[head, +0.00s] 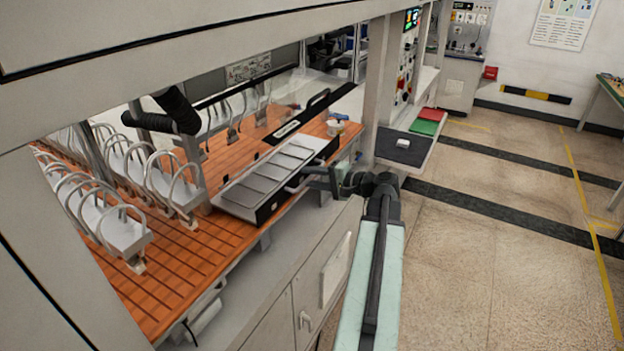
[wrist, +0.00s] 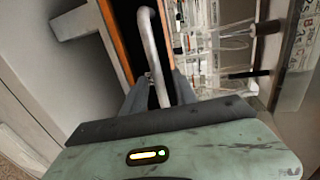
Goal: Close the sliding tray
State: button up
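The sliding tray (head: 238,207) is a long, shallow, light grey tray with several flat panels and a dark front face. It lies on the orange slatted table in the head view, its front side at the table's edge. A pale bar handle (head: 297,187) is on that front side; it shows as a silver bar in the wrist view (wrist: 151,45). My gripper (head: 312,181) is at the handle. In the wrist view my fingers (wrist: 158,90) stand on either side of the bar, with dark gaps visible, so they look open. Contact with the bar is unclear.
White curved-rod racks (head: 165,180) stand on the orange table (head: 170,275) at left. A grey cabinet (head: 305,300) is under the table. A control post (head: 398,80) and a drawer unit with red and green pads (head: 408,146) stand beyond. The floor at right is open.

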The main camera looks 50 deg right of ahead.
jog(key=shift+c, duration=0.3)
grip_shut()
jog(key=shift+w, duration=0.1)
dwell(1.1)
